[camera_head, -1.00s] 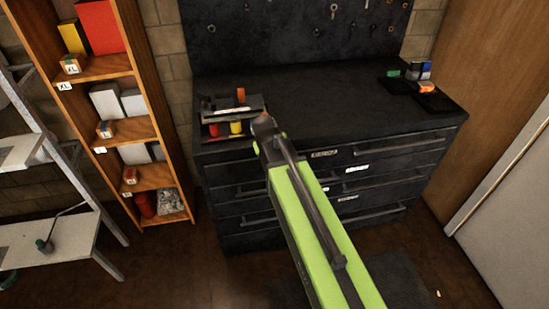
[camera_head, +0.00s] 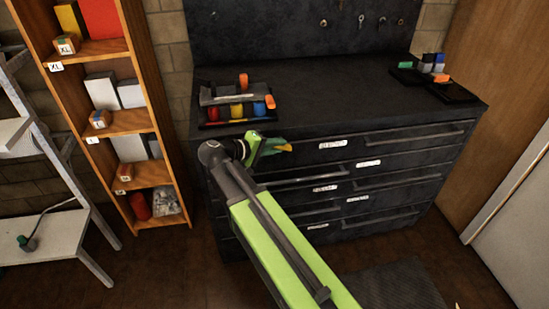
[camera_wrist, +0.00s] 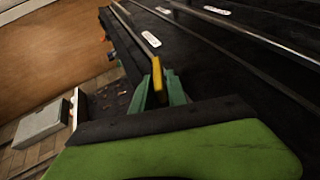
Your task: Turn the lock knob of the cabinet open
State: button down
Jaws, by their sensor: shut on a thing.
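The black cabinet (camera_head: 408,160) has several drawers with silver handles and white labels. My gripper (camera_head: 278,147) is at the upper left of its front, beside the top drawer. In the wrist view its green fingers (camera_wrist: 158,92) are closed around a narrow yellow piece (camera_wrist: 157,72), which looks like the lock knob.
A tool tray (camera_head: 207,122) with coloured pieces sits on the cabinet top at left. A dark tray (camera_head: 456,93) with small items sits at right. A wooden shelf (camera_head: 157,90) and grey ladder-like rack (camera_head: 62,170) stand at left. The middle of the cabinet top is clear.

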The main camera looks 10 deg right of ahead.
jog(key=f+h+b, duration=0.1)
jog(key=h+b, duration=0.1)
jog(key=b, duration=0.3)
jog(key=shift+s+f+n+h, duration=0.1)
jog(key=shift+f+n+h, duration=0.1)
jog(key=shift+n+h, duration=0.15)
jog(key=shift+r+n+t+h+b, duration=0.25)
jog(key=shift+t+h+b, duration=0.25)
jog(key=shift+b, duration=0.6)
jog(key=c, duration=1.4)
grip_release()
jog(key=shift+r, duration=0.1)
jog(key=shift+c, duration=0.2)
jog(key=v, duration=1.7)
jog(key=shift+a, duration=0.25)
